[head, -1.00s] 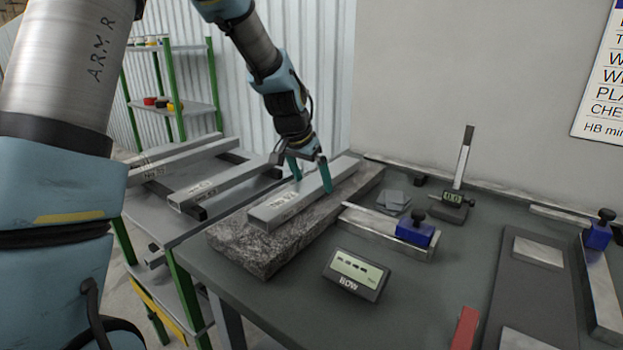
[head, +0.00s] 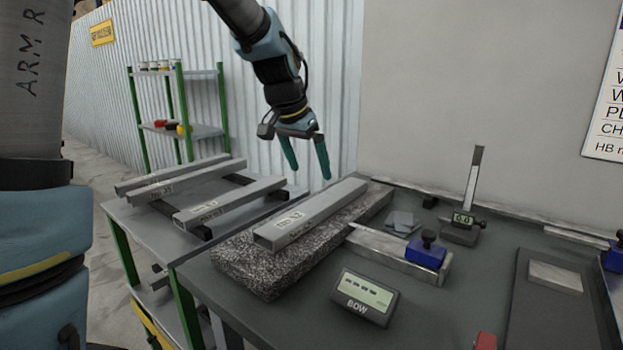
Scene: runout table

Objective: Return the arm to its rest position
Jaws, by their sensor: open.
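My gripper (head: 308,173) hangs in the air above the granite block, with its two teal fingers spread and nothing between them. My blue and grey arm reaches down to it from the top of the view. Below it, a grey square tube (head: 312,213) lies lengthwise on the speckled granite block (head: 250,272). The fingertips are apart from the tube, with a visible gap.
Several similar tubes (head: 228,203) lie on a rack (head: 145,225) at left. A green-post shelf (head: 180,130) stands behind. The air around my gripper is clear.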

